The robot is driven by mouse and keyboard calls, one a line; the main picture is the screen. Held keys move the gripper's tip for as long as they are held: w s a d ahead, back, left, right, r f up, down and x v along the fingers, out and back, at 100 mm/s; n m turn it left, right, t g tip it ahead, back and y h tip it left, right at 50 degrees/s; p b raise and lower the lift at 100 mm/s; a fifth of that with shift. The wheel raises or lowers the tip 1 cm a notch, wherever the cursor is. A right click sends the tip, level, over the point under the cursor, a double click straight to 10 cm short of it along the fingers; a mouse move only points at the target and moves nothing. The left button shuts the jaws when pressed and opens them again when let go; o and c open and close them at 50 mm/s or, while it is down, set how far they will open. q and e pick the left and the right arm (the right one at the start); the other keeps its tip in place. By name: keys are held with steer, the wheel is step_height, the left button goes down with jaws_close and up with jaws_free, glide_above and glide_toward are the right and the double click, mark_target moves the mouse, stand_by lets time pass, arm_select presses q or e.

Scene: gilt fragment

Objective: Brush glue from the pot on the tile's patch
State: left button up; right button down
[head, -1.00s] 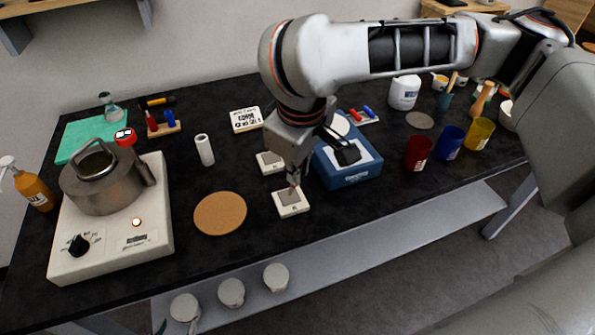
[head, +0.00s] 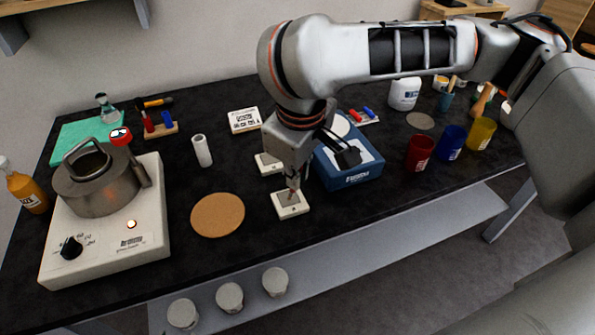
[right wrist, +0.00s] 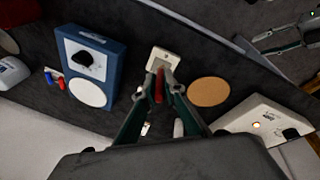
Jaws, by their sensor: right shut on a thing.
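My right gripper (head: 292,187) points down over the near white tile (head: 291,208), which has a grey patch on top. In the right wrist view the fingers (right wrist: 167,88) are shut on a slim red thing (right wrist: 159,86), perhaps the brush's handle. Its far end reaches toward the tile (right wrist: 160,66); I cannot tell whether it touches the patch. A second pale tile (head: 268,165) lies behind, partly hidden by my gripper. The grey metal pot (head: 97,185) stands on the white hot plate (head: 148,235) at the left; its inside is not clear.
A round cork mat (head: 217,215) lies left of the near tile. A blue device (head: 349,178) stands close on its right. A white cylinder (head: 202,151) stands behind the mat. Red (head: 420,153), blue (head: 451,142) and yellow (head: 481,134) cups stand at the right.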

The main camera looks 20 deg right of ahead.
steer(key=shift+f, duration=0.8)
steer(key=shift+w, duration=0.1)
